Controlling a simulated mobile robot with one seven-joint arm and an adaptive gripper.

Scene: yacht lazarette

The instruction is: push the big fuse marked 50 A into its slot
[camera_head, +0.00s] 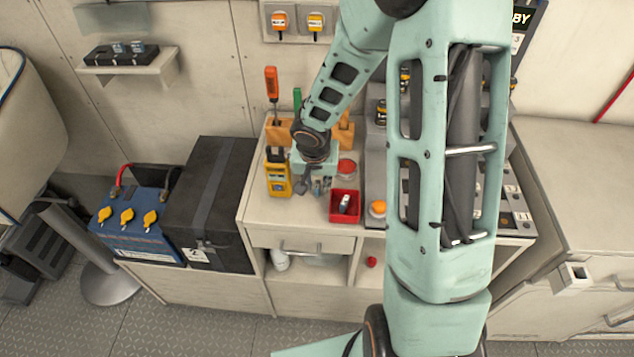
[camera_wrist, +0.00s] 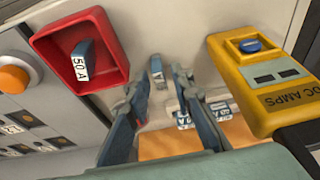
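The big fuse marked 50 A (camera_wrist: 83,61) is a blue-grey piece with a white label. It rests in a small red tray (camera_wrist: 116,41), left of my gripper in the wrist view. In the head view the fuse (camera_head: 344,204) shows pale inside the same tray (camera_head: 333,217). My gripper (camera_wrist: 160,85) is open, with its fingers apart. In the head view my gripper (camera_head: 313,184) is above the counter, left of the tray. The grey panel (camera_wrist: 42,132) with labelled positions shows partly at the wrist view's left edge; I cannot tell which slot is for 50 A.
A yellow meter (camera_wrist: 262,75) stands right of my gripper. Smaller labelled fuses (camera_wrist: 184,119) lie beyond the fingers. An orange button (camera_head: 378,208) is on the panel, right of the tray. My arm hides much of the panel. A black box (camera_head: 208,200) stands left of the counter.

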